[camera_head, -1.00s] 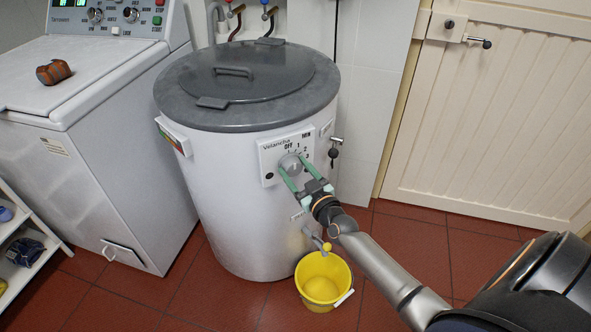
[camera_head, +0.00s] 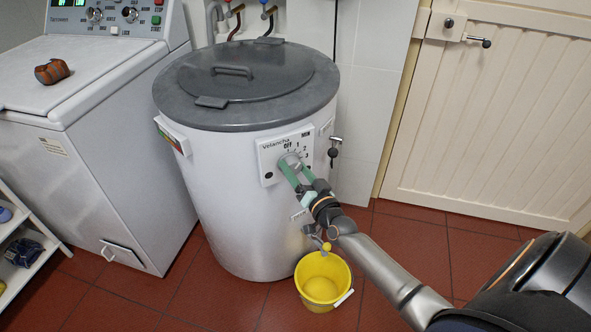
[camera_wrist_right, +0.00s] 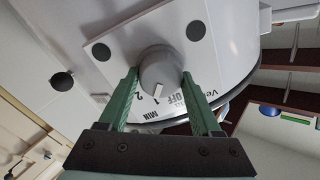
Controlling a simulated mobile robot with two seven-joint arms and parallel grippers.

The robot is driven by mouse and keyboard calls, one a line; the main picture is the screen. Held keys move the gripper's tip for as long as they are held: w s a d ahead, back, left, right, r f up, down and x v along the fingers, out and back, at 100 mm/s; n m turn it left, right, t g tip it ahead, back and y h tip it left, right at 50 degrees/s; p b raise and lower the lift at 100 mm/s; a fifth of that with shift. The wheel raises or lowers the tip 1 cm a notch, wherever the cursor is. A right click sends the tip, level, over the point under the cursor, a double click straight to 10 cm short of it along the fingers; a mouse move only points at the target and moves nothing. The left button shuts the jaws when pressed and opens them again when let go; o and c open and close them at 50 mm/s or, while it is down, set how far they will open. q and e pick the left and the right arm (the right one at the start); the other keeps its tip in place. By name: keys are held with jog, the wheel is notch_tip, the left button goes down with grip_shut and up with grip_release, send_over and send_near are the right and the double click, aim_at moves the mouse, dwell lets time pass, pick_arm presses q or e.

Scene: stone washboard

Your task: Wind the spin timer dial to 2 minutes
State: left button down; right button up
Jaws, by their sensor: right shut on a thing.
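The spin timer dial (camera_head: 291,162) is a round grey knob on a white panel (camera_head: 269,163) on the front of the white drum-shaped spinner (camera_head: 225,205). The panel carries the marks OFF, 1, 2 and MIN. My right gripper (camera_head: 288,165) has its green fingers on either side of the knob and is shut on it. In the right wrist view the dial (camera_wrist_right: 160,70) sits between the two fingertips (camera_wrist_right: 160,76). Its white pointer mark appears to point near the 1. The fingers partly cover the scale. My left gripper is not in view.
A yellow bucket (camera_head: 322,282) stands on the red tiles under the spinner's tap. A white washing machine (camera_head: 100,160) with an orange-brown object (camera_head: 52,72) on top is at left. A cream door (camera_head: 490,130) is at right. A grey lid (camera_head: 245,75) covers the spinner.

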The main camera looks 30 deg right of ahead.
jog(key=m, duration=0.3)
jog(key=shift+m, duration=0.6)
